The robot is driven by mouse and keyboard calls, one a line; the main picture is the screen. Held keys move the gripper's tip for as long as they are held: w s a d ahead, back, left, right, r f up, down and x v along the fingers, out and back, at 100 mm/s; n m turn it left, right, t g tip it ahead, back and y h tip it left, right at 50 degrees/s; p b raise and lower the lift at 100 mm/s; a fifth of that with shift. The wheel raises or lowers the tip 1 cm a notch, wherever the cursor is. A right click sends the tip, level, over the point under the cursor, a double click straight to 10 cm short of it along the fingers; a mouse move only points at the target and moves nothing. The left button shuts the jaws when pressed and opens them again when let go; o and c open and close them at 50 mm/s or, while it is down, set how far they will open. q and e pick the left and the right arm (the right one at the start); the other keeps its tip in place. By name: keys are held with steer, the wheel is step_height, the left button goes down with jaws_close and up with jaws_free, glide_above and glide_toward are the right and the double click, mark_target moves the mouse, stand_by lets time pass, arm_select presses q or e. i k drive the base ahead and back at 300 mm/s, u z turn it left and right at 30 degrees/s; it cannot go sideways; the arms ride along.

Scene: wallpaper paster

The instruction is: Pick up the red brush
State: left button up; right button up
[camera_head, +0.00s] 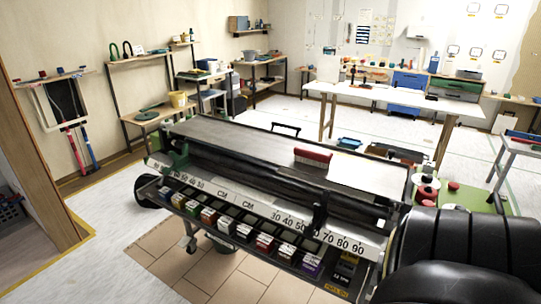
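A red brush (313,156) lies on the flat grey top of the wallpaper pasting machine (222,139), right of its middle. Its long red side faces me, and nothing is seen holding it. Neither of my grippers shows in this view. A large black rounded shape at the lower right looks like part of my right arm; it covers the machine's right end.
The machine's front has a numbered scale (290,218) and a row of small coloured boxes (209,216). Red-topped items (428,187) stand on a green surface at its right. A white worktable (395,98) stands behind. Pale floor lies left of the machine.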

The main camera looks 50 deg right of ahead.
mark_target(317, 157)
steer(key=i, duration=1.75)
steer(key=z, duration=2.7)
